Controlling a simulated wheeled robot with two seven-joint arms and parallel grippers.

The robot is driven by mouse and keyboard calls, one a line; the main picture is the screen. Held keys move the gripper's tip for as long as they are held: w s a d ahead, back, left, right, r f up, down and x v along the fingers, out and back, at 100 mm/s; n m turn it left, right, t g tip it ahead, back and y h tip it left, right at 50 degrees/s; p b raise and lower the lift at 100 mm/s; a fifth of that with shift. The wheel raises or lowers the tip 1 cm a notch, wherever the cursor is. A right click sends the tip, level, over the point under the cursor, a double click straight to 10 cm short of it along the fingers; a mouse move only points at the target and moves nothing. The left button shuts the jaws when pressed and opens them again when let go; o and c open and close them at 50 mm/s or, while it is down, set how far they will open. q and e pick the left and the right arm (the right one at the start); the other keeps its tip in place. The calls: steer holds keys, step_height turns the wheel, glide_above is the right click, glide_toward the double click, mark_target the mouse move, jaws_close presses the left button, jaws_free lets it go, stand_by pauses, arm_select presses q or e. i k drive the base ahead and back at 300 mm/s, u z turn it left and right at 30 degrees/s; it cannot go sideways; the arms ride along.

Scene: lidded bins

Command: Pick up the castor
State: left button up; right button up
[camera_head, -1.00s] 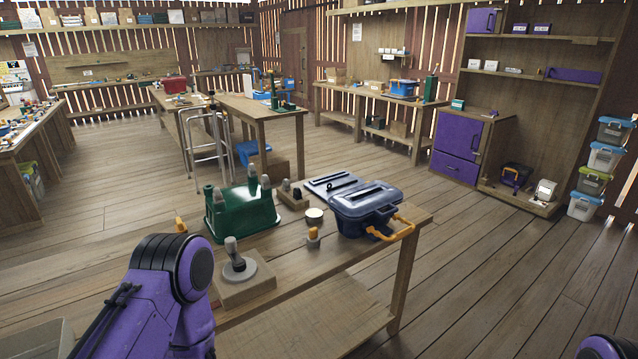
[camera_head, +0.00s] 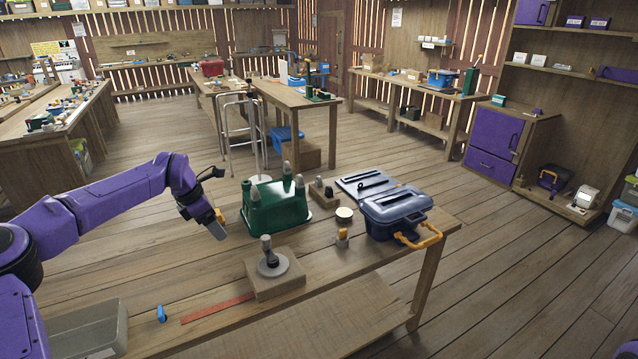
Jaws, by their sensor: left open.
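No piece is clearly marked as the castor. A small wooden rack (camera_head: 321,191) holds upright dark and grey pieces that look like castors, too small to be sure. The green upturned box (camera_head: 277,207) beside it has grey-tipped posts at its corners. A grey disc with an upright knob (camera_head: 269,259) sits on a wooden block in front. A small orange and grey piece (camera_head: 342,238) stands near the blue bin. My left gripper (camera_head: 215,226) is open and empty, pointing down left of the green box. My right gripper is out of view.
The blue lidded bin (camera_head: 396,211) with an orange handle stands at the table's right end. A round white-topped tin (camera_head: 344,214) sits left of it. A grey tray (camera_head: 88,334), a blue piece (camera_head: 161,313) and a red strip (camera_head: 217,308) lie at front left.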

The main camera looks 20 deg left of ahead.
mark_target(318, 183)
steer(key=i, duration=2)
